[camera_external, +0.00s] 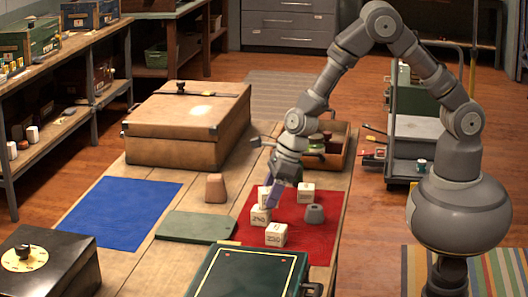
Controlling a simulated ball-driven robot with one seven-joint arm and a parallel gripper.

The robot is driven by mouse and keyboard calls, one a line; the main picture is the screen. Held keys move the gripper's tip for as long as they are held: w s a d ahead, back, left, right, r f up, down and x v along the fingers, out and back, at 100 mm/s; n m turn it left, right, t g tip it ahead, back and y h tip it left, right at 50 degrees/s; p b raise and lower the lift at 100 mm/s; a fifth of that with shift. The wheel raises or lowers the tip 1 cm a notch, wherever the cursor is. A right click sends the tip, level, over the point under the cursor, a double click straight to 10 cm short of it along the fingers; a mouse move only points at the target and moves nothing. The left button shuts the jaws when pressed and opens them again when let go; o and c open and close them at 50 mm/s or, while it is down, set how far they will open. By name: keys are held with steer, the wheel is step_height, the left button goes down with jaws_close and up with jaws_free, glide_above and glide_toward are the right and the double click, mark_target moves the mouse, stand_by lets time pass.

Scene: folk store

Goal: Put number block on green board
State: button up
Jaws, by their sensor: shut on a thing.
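Several white number blocks stand on the red mat (318,246): one at the front (276,236), one at the left (259,217), one at the back right (306,193) and one partly hidden by my fingers (263,194). My gripper (269,203) points down among the left blocks, shut on a number block. The fingers cover part of the grip, and I cannot tell clearly which of the two left blocks is held or whether it is off the mat. The flat green board (196,227) lies left of the red mat, with nothing on it.
A grey block (315,214) sits on the red mat. A tan block (215,188) stands behind the green board. A blue mat (118,212) lies left. A large tan case (188,125), an open wooden tray (335,145) and a dark green case (250,272) surround the space.

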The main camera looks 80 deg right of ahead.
steer(key=w+a, duration=0.1)
steer(key=w, duration=0.3)
steer(key=w+a+f+b, duration=0.1)
steer(key=w, duration=0.3)
steer(key=w+a+b, duration=0.1)
steer(key=w, duration=0.3)
steer(key=shift+f, duration=0.15)
steer(key=shift+w+a+f+b, duration=0.1)
steer(key=shift+w+f+b, duration=0.15)
steer(key=shift+f+b, duration=0.05)
step_height(320, 180, down, 3)
steer(key=shift+f+b, duration=0.1)
steer(key=shift+b, duration=0.8)
steer(key=shift+r, duration=0.2)
steer(key=o, duration=1)
steer(key=shift+f, duration=0.15)
steer(key=p+v, duration=0.4)
steer(key=v, duration=0.8)
steer(key=shift+p, duration=0.35)
